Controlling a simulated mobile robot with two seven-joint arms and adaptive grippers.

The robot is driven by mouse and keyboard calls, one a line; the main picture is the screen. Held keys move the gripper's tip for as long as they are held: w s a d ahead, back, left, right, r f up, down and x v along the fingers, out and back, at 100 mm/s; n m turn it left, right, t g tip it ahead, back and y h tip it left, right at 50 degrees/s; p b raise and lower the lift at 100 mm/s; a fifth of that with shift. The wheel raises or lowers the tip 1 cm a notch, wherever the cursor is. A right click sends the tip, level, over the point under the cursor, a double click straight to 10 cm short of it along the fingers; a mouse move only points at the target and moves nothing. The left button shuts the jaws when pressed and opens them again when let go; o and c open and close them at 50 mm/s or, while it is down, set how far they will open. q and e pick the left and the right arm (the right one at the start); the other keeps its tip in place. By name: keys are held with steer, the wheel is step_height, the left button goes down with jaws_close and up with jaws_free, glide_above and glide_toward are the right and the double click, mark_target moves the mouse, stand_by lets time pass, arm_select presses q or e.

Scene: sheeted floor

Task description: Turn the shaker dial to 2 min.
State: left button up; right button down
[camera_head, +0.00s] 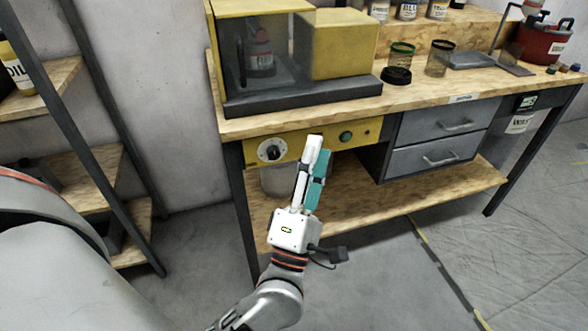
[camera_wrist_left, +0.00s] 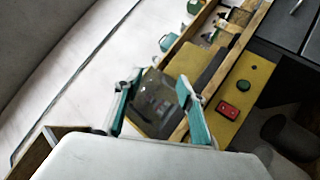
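The shaker (camera_head: 345,60) is a yellow machine with a clear-fronted chamber on the workbench. Its dial (camera_head: 271,150) is a black knob on a pale round face, at the left of the yellow panel (camera_head: 299,144) under the bench top. The dial's markings are too small to read. My left gripper (camera_head: 316,150) is in front of the panel, to the right of the dial and apart from it. In the left wrist view its teal-padded fingers (camera_wrist_left: 158,82) are spread with nothing held; the chamber (camera_wrist_left: 155,103) shows beyond them. I cannot see the dial there. My right gripper is not in view.
A green button (camera_head: 346,137) is on the panel right of my gripper; a red switch (camera_wrist_left: 229,110) shows in the left wrist view. Grey drawers (camera_head: 437,155) are farther right. A shelf rack (camera_head: 75,140) stands at left. Jars and a red pot (camera_head: 541,42) are on the bench.

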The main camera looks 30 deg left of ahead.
arm_select(q)
steer(key=a+f+n+g+y+b, duration=0.3)
steer(key=a+n+g+y, duration=0.45)
steer(key=n, duration=0.65)
steer(key=n+g+b, duration=0.4)
steer(key=n+g, duration=0.1)
steer(key=n, duration=0.7)
glide_toward(275, 155)
steer(key=x, duration=0.2)
steer(key=shift+y, duration=0.35)
steer(key=x, duration=0.7)
steer(key=shift+f, duration=0.25)
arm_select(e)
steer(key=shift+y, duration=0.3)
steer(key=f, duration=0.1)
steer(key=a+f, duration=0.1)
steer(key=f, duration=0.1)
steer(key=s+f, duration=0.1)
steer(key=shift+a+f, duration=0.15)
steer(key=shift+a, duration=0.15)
arm_select(q)
steer(key=c, duration=1.1)
